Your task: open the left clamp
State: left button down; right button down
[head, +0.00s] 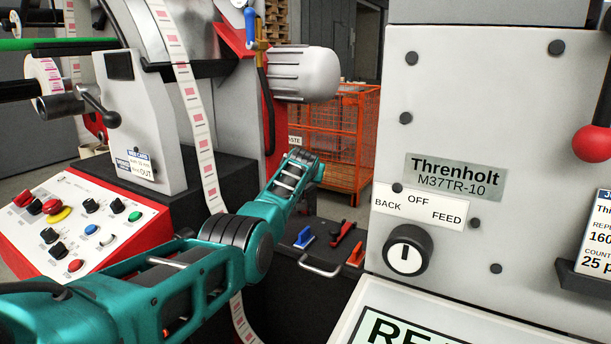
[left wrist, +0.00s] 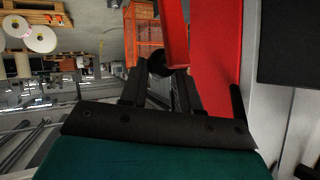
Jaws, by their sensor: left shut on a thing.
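In the left wrist view, my left gripper (left wrist: 160,82) has its two black fingers closed around a dark round knob (left wrist: 158,64). The knob is beside the lower end of a red bar (left wrist: 175,35), which may be the left clamp's lever; I cannot tell how far the clamp is open. A wide red plate (left wrist: 217,60) stands just right of the bar. In the head view, my teal left arm reaches up and away past the middle, and its fingers and the held knob are hidden. My right gripper is in neither view.
A red-framed control panel (head: 75,225) is at left, and a printed label web (head: 196,115) runs down behind my arm. A grey cabinet with a rotary switch (head: 407,250) stands close on the right. Small blue (head: 304,237) and red (head: 342,233) handles lie beyond my arm. An orange cage (head: 345,140) stands behind.

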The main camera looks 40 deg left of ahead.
pick_arm(q)
jog(key=shift+w+d+r, duration=0.2)
jog(key=shift+w+r, duration=0.1)
jog(key=shift+r, duration=0.4)
jog(key=c, duration=1.2)
grip_release()
jog(key=shift+o, duration=0.4)
jog(key=shift+w+d+f, duration=0.1)
jog(key=shift+w+f, duration=0.1)
jog(key=shift+f, duration=0.1)
jog(key=shift+s, duration=0.15)
